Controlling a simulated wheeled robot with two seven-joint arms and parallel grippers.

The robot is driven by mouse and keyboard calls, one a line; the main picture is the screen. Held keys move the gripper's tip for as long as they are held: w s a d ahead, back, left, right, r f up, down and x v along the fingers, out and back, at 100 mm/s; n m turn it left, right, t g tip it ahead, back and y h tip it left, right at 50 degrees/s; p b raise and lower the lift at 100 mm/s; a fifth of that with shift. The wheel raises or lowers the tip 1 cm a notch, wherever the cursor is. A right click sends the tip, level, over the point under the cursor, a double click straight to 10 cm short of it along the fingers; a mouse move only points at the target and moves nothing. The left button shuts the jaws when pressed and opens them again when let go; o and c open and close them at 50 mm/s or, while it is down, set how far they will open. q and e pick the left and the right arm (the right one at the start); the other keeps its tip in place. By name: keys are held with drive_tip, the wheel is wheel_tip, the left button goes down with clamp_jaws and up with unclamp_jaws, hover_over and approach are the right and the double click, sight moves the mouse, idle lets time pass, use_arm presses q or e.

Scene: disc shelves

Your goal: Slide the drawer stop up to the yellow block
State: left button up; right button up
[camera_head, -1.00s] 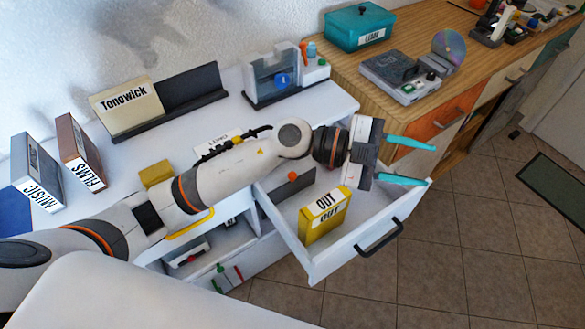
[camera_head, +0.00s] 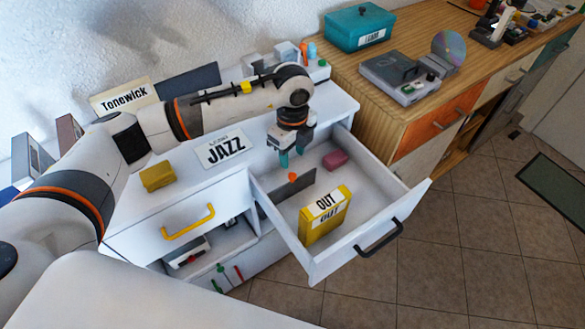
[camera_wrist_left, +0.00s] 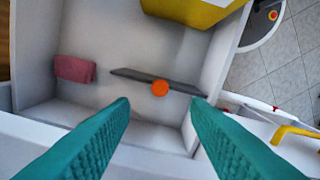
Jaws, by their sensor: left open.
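The drawer stop is a thin dark grey plate with an orange knob (camera_head: 292,177), standing in the open white drawer (camera_head: 393,205). The yellow block (camera_head: 325,215), marked OUT, stands in the drawer on the front side of the stop, apart from it. In the left wrist view the stop (camera_wrist_left: 160,88) lies across the drawer floor and the yellow block (camera_wrist_left: 190,8) is cut off at the top. My left gripper (camera_head: 291,158) points down over the back of the drawer, behind the knob. Its teal fingers (camera_wrist_left: 161,104) are open and empty, with the knob beyond the gap between them.
A pink block (camera_head: 335,160) lies in the drawer's back right. The drawer walls stand around the stop. A JAZZ card (camera_head: 222,148) and a small yellow block (camera_head: 157,176) lie on the white top. A wooden cabinet (camera_head: 345,85) stands to the right.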

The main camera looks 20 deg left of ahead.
sight(292, 175)
use_arm(q)
wheel_tip(292, 175, down, 7)
idle(0.3)
